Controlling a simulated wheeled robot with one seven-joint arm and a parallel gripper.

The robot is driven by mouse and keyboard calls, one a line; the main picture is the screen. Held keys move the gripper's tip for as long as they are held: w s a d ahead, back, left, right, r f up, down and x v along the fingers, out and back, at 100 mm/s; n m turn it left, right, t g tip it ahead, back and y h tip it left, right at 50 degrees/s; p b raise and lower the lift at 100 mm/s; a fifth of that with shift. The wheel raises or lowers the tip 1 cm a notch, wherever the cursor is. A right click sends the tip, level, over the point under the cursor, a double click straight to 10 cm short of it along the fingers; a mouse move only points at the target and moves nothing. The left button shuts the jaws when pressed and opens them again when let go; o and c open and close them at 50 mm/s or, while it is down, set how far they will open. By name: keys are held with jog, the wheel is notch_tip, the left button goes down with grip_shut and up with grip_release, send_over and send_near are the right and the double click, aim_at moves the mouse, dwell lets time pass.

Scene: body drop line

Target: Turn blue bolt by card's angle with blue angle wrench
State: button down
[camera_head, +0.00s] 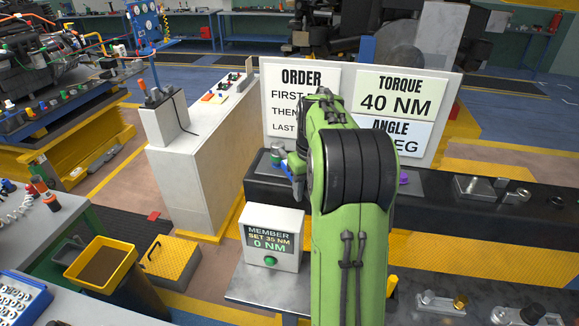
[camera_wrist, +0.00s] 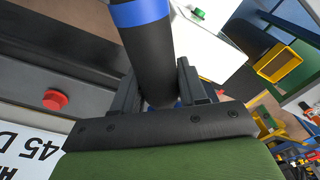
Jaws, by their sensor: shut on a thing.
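My gripper (camera_wrist: 157,95) is shut on a thick dark cylindrical handle with a blue band, which looks like the blue angle wrench (camera_wrist: 148,45). The handle stands between both fingers in the wrist view, and its far end runs out of frame. In the head view my green arm hides most of the gripper; a small blue part (camera_head: 278,148) shows beside it at the left end of the black beam. I cannot make out the blue bolt. The angle card (camera_head: 417,141) is partly hidden by my arm; in the wrist view the card (camera_wrist: 35,150) shows "45 D".
The order card (camera_head: 300,85) and torque card (camera_head: 395,97) stand behind the black beam (camera_head: 455,205). A purple part (camera_head: 403,177) sits right of my arm. A white box (camera_head: 272,238) reads "MEMBER SET 35 NM 0 NM". A yellow bin (camera_head: 100,262) stands at left.

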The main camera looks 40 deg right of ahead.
jog(key=shift+r+p, duration=0.65)
jog(key=shift+r, duration=1.25)
jog(key=shift+f, duration=0.1)
